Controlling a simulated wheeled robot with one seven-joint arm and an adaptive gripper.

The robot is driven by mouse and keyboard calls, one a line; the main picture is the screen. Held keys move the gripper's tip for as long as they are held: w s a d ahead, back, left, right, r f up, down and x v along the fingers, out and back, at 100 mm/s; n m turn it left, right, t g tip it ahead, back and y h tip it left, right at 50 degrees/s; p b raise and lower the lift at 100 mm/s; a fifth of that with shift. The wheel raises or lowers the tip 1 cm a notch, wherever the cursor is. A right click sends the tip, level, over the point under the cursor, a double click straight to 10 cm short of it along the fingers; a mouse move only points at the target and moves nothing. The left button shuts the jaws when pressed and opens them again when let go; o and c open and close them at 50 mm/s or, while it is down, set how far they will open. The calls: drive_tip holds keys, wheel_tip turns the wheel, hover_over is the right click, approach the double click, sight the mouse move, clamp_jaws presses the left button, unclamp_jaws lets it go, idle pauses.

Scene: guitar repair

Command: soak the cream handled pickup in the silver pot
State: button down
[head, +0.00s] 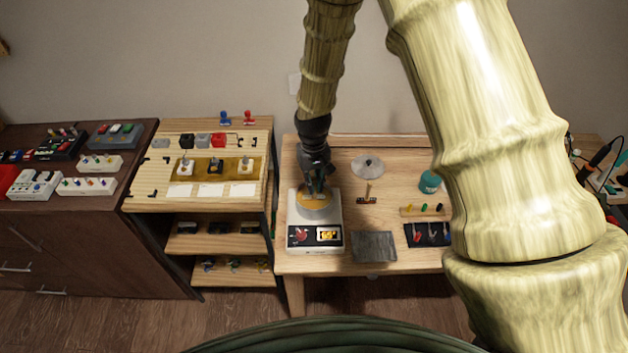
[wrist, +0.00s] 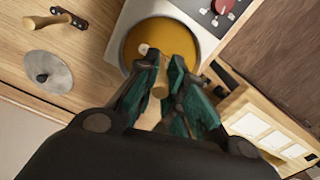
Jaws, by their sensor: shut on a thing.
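The silver pot (head: 319,215) stands on a white hot plate and holds amber liquid. In the wrist view its rim (wrist: 124,42) surrounds the liquid. My gripper (head: 318,190) is over the pot, pointing down. In the wrist view my gripper (wrist: 164,66) is shut on the cream handle (wrist: 160,92) of the pickup, between its teal fingers. The pickup end is hidden, so I cannot tell how deep it sits. A small pale knob (wrist: 144,49) shows beside the left fingertip against the liquid.
The hot plate (head: 302,249) has a red knob. A lid (head: 367,166) and another handled pickup (head: 367,198) lie to the right. A dark mat (head: 374,246), a teal jar (head: 429,182) and a dark tray (head: 427,234) share the table. A shelf unit (head: 160,205) stands left.

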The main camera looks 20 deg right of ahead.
drive_tip(key=shift+f+b, duration=0.45)
drive_tip(key=shift+f, duration=0.65)
idle(6.9)
